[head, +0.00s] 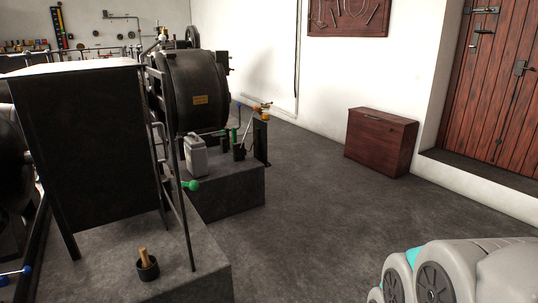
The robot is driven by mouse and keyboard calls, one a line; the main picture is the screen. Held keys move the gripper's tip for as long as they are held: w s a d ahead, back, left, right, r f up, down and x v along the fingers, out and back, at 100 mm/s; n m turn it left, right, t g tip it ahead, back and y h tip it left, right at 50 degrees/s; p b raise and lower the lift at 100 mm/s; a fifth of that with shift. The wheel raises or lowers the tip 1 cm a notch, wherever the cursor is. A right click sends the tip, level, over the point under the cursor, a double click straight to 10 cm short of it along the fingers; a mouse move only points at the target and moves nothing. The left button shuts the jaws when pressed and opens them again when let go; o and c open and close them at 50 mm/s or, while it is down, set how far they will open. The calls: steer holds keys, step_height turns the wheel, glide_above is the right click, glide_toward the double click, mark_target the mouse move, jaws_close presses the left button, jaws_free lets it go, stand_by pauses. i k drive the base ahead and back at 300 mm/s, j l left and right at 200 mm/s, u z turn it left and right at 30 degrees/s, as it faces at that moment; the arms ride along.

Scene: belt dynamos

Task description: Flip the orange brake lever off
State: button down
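A small orange part (264,115), perhaps the end of the orange brake lever, shows at the top of a dark post (261,142). The post stands at the right end of the far stone plinth, in the middle of the head view. A thin pale rod leans up beside it. The parts are too small to tell the lever's exact shape or position. My gripper is not in view. Only grey and turquoise links of my own arm show at the lower right, well apart from the post.
A near plinth (205,268) with a black panel (90,150) and a green-knobbed lever (190,185) stands at the left. A grey canister (196,158) stands on the far plinth. A brown cabinet (381,142) is by the wall. The middle floor is clear.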

mark_target(256, 108)
steer(key=i+u, duration=0.1)
steer(key=i, duration=2.2)
steer(key=i+z, duration=0.2)
steer(key=i, duration=0.25)
steer(key=i+j+z, duration=0.2)
steer(key=i, duration=0.2)
steer(key=i+j+z, duration=0.2)
steer(key=i, duration=0.2)
